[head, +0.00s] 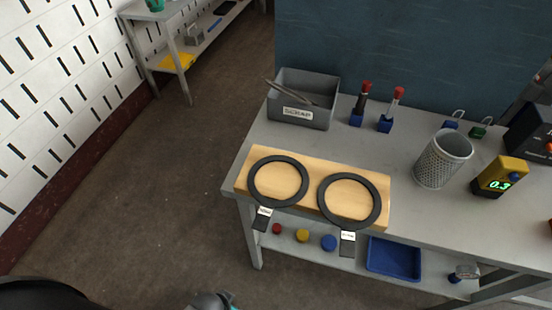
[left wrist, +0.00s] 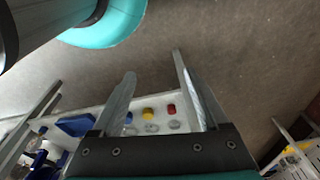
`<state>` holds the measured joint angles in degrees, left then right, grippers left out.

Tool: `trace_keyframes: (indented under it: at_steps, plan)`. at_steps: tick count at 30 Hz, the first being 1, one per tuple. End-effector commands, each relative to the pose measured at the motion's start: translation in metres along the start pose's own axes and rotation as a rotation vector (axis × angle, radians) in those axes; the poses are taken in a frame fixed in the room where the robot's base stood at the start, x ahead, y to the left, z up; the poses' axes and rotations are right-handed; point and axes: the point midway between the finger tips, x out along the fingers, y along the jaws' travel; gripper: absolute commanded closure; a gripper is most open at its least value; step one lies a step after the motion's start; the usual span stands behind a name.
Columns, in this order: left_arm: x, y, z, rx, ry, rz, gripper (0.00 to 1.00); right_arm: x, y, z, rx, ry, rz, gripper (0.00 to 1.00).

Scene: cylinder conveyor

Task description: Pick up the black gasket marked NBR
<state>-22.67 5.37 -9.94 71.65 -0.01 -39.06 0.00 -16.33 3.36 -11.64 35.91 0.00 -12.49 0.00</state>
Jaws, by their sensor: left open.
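Two flat black ring gaskets lie side by side on a light wooden board (head: 312,184) at the front left of the grey bench. The left gasket (head: 251,175) and the right gasket (head: 320,200) each have a black tab with a white label hanging over the board's front edge. The left label (head: 264,211) and right label (head: 348,236) are too small to read, so I cannot tell which says NBR. My left gripper (left wrist: 160,75) is open and empty in the left wrist view, with no gasket visible there. My right gripper is not in view.
A grey bin (head: 308,117) stands behind the board. A perforated metal cup (head: 441,163) and a yellow gauge (head: 499,177) stand to the right. The lower shelf holds coloured caps and a blue tray (head: 394,258). The floor left of the bench is clear.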

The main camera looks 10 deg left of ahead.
Motion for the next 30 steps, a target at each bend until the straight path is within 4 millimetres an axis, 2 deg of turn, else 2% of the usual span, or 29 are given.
trace_keyframes:
  at_steps: [1,7,16,21,24,30]
  plan:
    - [-0.024,-0.001,-0.016,-0.002,0.014,0.0,0.22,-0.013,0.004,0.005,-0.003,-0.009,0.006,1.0]
    - [-0.102,-0.004,-0.066,-0.012,0.049,-0.003,0.22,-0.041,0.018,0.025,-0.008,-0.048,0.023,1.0]
    - [-0.236,0.0,-0.132,-0.028,0.107,0.025,0.22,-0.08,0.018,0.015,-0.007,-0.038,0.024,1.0]
    - [-0.322,0.023,-0.18,-0.024,0.137,0.105,0.22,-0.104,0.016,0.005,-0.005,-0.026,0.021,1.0]
    - [-0.341,0.038,-0.199,-0.013,0.118,0.149,0.22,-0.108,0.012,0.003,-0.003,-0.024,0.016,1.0]
    - [-0.358,0.052,-0.23,0.002,0.046,0.178,0.22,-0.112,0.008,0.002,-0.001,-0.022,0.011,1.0]
